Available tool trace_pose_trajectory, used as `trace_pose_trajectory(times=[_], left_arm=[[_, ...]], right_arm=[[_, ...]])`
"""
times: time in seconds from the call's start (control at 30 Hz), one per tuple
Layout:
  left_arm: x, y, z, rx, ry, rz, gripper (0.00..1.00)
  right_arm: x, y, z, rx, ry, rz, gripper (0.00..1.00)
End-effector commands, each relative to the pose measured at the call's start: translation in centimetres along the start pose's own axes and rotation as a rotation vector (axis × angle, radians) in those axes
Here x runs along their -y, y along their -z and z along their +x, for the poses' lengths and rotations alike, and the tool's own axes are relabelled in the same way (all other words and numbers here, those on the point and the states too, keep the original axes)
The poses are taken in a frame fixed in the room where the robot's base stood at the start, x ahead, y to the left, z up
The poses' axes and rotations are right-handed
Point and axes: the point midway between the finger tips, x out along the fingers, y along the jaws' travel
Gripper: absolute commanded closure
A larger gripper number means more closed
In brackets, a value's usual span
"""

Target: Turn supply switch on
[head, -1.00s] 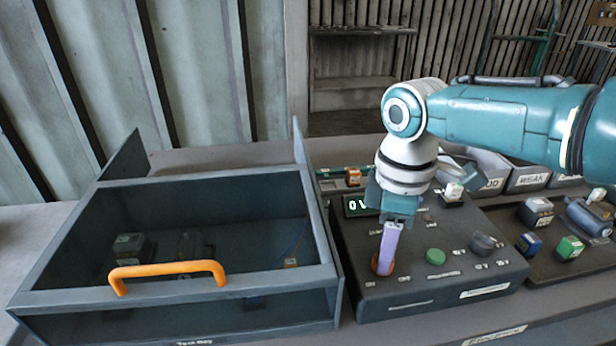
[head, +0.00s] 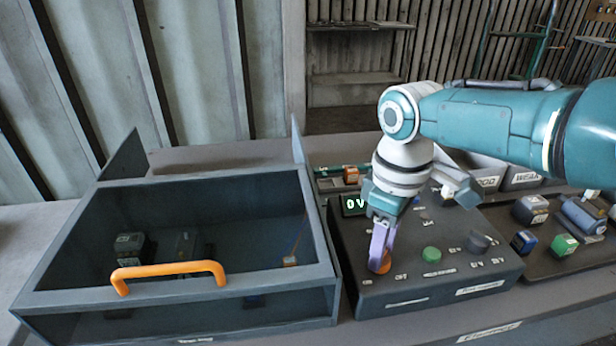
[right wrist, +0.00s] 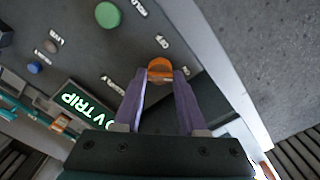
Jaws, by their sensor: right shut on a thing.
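The orange supply switch knob (head: 384,267) sits at the front left of the dark control box (head: 440,290), beside the small OFF and ON labels. My right gripper (head: 379,256) reaches down to it with purple fingers. In the right wrist view, the fingers (right wrist: 160,76) are on both sides of the orange knob (right wrist: 160,66), shut on it. They hide part of the knob. The box's display (head: 354,204) shows green characters; in the right wrist view, the display (right wrist: 82,108) reads V TRIP. My left gripper is not in view.
A green button (head: 432,254) and a dark knob (head: 479,242) are on the box right of the switch. The open-topped test bay (head: 325,270) with an orange handle (head: 168,272) stands to the left. Several small blocks lie on a dark tray (head: 580,262) at right.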

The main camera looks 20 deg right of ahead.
Motion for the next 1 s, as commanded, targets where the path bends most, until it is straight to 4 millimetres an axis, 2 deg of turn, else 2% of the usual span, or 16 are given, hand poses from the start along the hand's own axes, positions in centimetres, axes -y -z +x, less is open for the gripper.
trace_pose_trajectory(times=[0.17,0.2,0.43,0.73,0.87,1.0], left_arm=[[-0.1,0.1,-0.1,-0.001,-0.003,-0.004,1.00],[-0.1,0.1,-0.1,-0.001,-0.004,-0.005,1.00],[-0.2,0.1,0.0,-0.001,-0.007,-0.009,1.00],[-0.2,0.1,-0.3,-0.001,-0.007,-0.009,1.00],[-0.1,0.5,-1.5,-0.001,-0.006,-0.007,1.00],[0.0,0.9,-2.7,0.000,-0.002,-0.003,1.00]], right_arm=[[0.1,0.1,-0.2,-0.001,0.004,0.000,1.00],[0.1,0.1,-0.2,-0.001,0.004,0.000,0.55],[0.0,0.1,-0.1,-0.001,0.002,-0.001,0.30],[0.0,0.1,-0.5,-0.001,0.000,-0.002,0.30],[0.0,0.1,-2.4,-0.003,0.000,-0.003,0.30],[-0.1,0.1,-5.3,-0.003,-0.001,-0.003,0.30]])
